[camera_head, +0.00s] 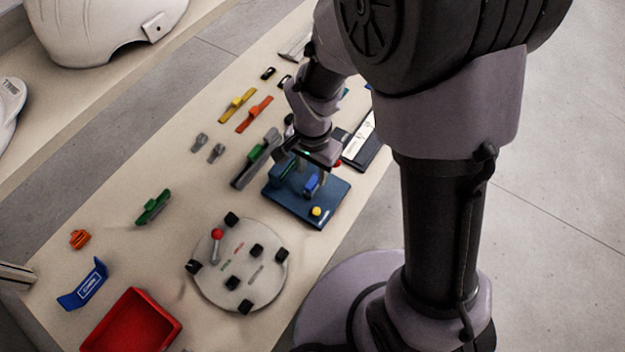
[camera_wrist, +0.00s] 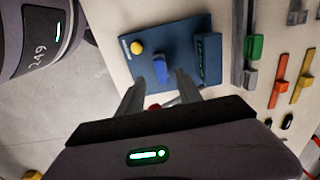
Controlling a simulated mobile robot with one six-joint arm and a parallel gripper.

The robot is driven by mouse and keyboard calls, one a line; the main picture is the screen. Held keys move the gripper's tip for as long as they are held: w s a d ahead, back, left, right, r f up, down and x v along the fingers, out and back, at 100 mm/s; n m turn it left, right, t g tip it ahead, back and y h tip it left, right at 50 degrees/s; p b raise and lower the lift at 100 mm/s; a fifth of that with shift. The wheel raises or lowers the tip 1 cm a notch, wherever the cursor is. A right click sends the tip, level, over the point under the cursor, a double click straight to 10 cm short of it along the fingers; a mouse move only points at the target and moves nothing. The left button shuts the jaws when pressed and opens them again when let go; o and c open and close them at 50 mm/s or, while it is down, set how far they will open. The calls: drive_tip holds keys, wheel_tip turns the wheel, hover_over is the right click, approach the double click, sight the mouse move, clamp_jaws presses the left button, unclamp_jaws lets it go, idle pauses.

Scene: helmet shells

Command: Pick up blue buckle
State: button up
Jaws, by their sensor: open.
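The blue buckle (camera_head: 311,184) is a small bright blue piece on the dark blue board (camera_head: 327,210) on the table. In the wrist view the blue buckle (camera_wrist: 160,69) stands near the middle of the board (camera_wrist: 157,34). My gripper (camera_head: 312,171) is low over the board. In the wrist view my gripper (camera_wrist: 160,84) is open and empty, with one finger to each side of the buckle's near end. I cannot tell whether the fingers touch the board.
A yellow knob (camera_wrist: 137,47) and a raised dark blue block (camera_wrist: 208,57) flank the buckle. A green-topped grey clamp (camera_head: 256,160) stands left of the board. A round grey disc (camera_head: 210,275) with black blocks and a red tray (camera_head: 135,325) lie nearer.

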sight(312, 181)
wheel_tip(312, 181, down, 5)
drive_tip(key=shift+w+f+b, duration=0.1)
drive_tip(key=shift+w+b, duration=0.05)
drive_tip(key=shift+b, duration=0.9)
drive_tip(key=shift+r, duration=0.2)
drive_tip(key=shift+c, duration=1.1)
clamp_jaws()
